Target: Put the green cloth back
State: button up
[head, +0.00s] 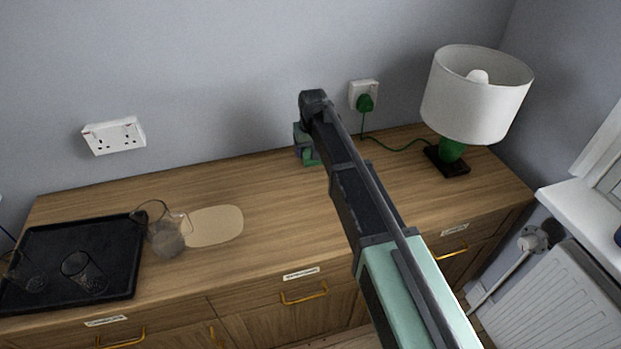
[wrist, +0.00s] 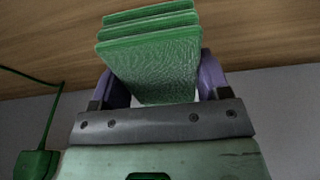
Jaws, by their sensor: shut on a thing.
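The green cloth (wrist: 155,62) is folded in several layers and sits between the two purple fingers of my gripper (wrist: 158,85) in the wrist view. My gripper is shut on it. In the head view a small part of the cloth (head: 311,161) shows low behind my arm, close above the back of the wooden sideboard top (head: 270,195). My arm hides most of the cloth and gripper there. I cannot tell whether the cloth touches the wood.
A glass jug (head: 165,235) stands beside a pale spill (head: 216,225). A black tray (head: 110,285) with glasses is at the left. A lamp (head: 475,95) stands at the right, its green cord running to a wall plug (head: 365,102). The sideboard's middle is clear.

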jog(key=shift+f, duration=0.3)
notch_tip(320, 180, down, 5)
jog(key=b, duration=0.4)
jog(key=shift+r, duration=0.55)
jog(key=shift+f, duration=0.25)
jog(key=o, duration=0.8)
jog(key=shift+r, duration=0.1)
jog(key=r+p, duration=0.4)
jog(key=s+r+p, duration=0.1)
jog(key=r+p, duration=0.7)
jog(key=shift+s+d+r, duration=0.25)
jog(key=shift+s+d, duration=0.05)
jog(key=shift+s, duration=0.1)
jog(key=shift+f, duration=0.1)
